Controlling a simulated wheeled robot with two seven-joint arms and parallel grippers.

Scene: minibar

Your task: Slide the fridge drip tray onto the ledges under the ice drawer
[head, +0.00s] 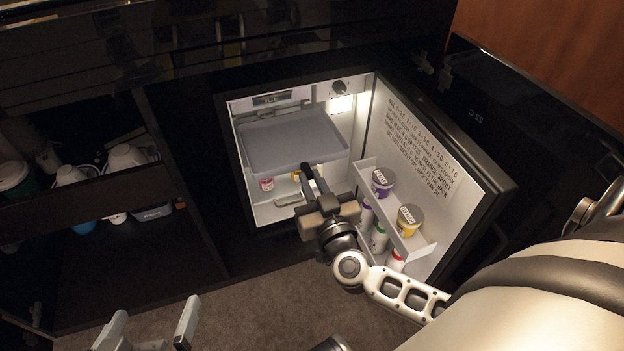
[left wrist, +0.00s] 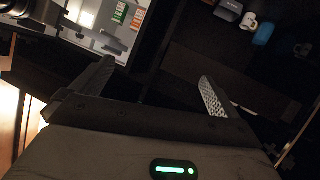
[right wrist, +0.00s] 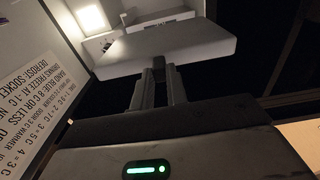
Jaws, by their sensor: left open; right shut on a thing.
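The drip tray (head: 290,143) is a flat grey tray inside the upper part of the open fridge, just below the ice drawer (head: 272,99). It also shows in the right wrist view (right wrist: 170,48). My right gripper (head: 307,172) is shut on the tray's front edge, and its fingers also show in the right wrist view (right wrist: 160,75). I cannot tell whether the tray rests on the ledges, which are hidden. My left gripper (head: 150,330) is open and empty, low in front of the cabinet; its spread fingers show in the left wrist view (left wrist: 155,85).
The fridge door (head: 425,160) stands open on the right, with jars and bottles in its shelf (head: 408,235). Small cups (head: 267,184) stand below the tray. The carpet in front is clear.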

